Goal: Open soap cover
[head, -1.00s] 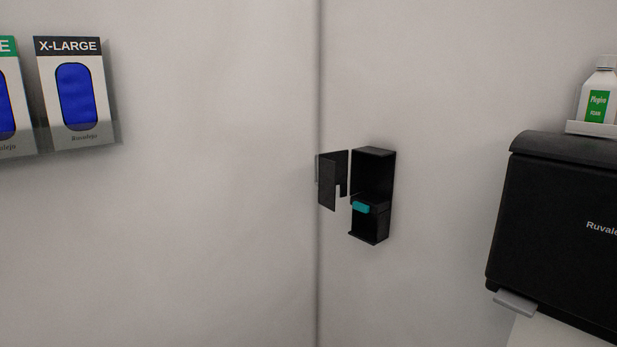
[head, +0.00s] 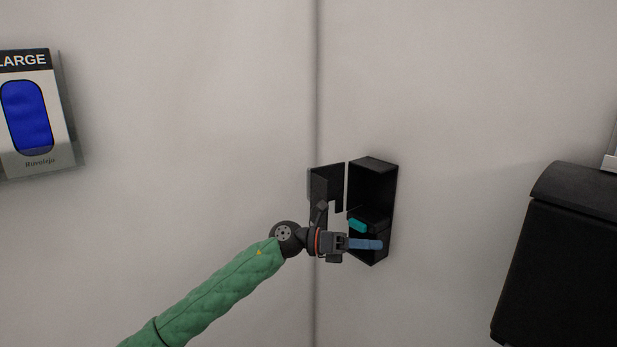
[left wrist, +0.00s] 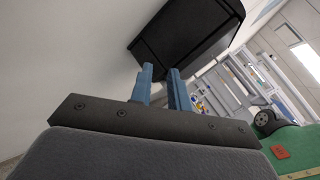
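The soap dispenser is a black housing (head: 373,188) on the wall, in the middle of the head view. Its cover (head: 326,181) stands swung out on the left, so the inside shows. A teal part (head: 357,225) sits inside, low down. My left gripper (head: 377,244) comes in from the left, its blue fingers pointing right, in line with the lower part of the housing. Contact with it cannot be told. In the left wrist view the fingers (left wrist: 160,72) stand apart with nothing visible between them. My right gripper is not in view.
A large black dispenser (head: 563,265) hangs at the right. The left wrist view shows a black box (left wrist: 183,35) beyond the fingers; I cannot tell which. The wall around the soap dispenser is bare.

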